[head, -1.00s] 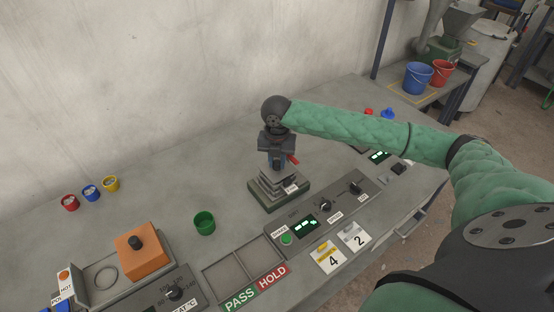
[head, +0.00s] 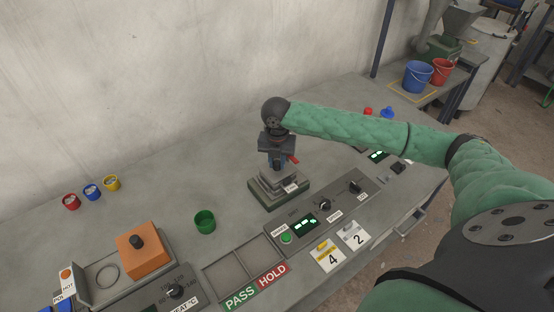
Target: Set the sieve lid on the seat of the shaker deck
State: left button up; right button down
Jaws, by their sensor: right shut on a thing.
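My right gripper (head: 277,165) points straight down over the shaker deck (head: 280,200). It is shut on the sieve lid (head: 277,175), which is largely hidden by the fingers and by its small size in the view. The deck has a dark green base with a grey stepped stack on it. The lid is at the top of this stack; I cannot tell whether it rests fully on the seat. A small red lever (head: 293,160) shows just right of the fingers. My left gripper is out of view.
A control panel (head: 320,207) with knobs and a green display lies in front of the deck. PASS/HOLD trays (head: 242,265) and an orange block (head: 143,250) are farther left.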

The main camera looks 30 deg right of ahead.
jog(key=shift+f+p, duration=0.25)
jog(key=shift+p, duration=0.1)
dwell(0.7)
jog(key=c, duration=0.6)
grip_release()
